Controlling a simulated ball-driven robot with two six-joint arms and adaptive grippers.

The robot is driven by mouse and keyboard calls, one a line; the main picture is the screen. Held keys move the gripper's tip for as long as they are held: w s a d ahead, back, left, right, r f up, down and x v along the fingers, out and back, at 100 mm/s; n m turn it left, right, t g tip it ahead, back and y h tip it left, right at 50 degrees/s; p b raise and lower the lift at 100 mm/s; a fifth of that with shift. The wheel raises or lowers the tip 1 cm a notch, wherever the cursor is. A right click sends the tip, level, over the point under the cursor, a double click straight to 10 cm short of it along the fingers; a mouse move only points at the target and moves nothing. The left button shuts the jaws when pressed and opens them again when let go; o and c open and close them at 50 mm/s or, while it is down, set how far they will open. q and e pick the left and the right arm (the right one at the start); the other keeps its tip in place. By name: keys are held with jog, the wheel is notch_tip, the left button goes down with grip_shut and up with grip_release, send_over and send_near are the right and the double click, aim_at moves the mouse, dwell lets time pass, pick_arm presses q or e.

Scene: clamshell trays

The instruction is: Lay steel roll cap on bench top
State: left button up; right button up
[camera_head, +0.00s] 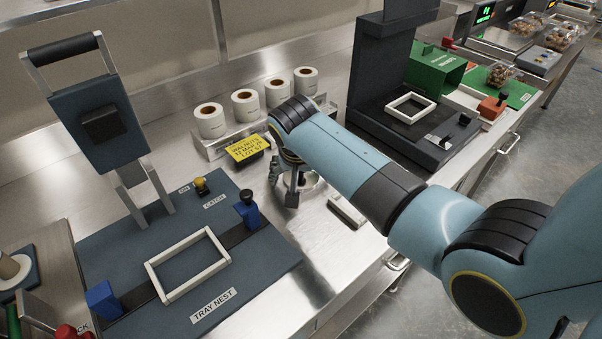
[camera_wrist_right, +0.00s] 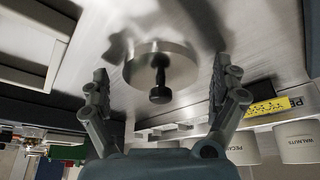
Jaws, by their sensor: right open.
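The steel roll cap (camera_wrist_right: 143,60) is a round metal disc with a dark knob at its centre. In the right wrist view it appears to lie flat on the steel bench top, knob towards me. My right gripper (camera_wrist_right: 160,92) is open, with one finger on each side of the knob and a visible gap to it. In the head view the gripper (camera_head: 288,187) hangs low over the bench top (camera_head: 318,235) and partly hides the cap (camera_head: 309,181). My left gripper is not in view.
Several white label rolls (camera_head: 245,102) stand on a rack behind, with a yellow label sign (camera_head: 247,148) in front. The blue tray nest plate (camera_head: 255,262) is to the left. A dark machine (camera_head: 385,75) stands to the right. A small metal block (camera_head: 347,212) lies close by.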

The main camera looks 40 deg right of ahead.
jog(key=shift+r, duration=0.2)
jog(key=v, duration=1.2)
jog(key=shift+p, duration=0.3)
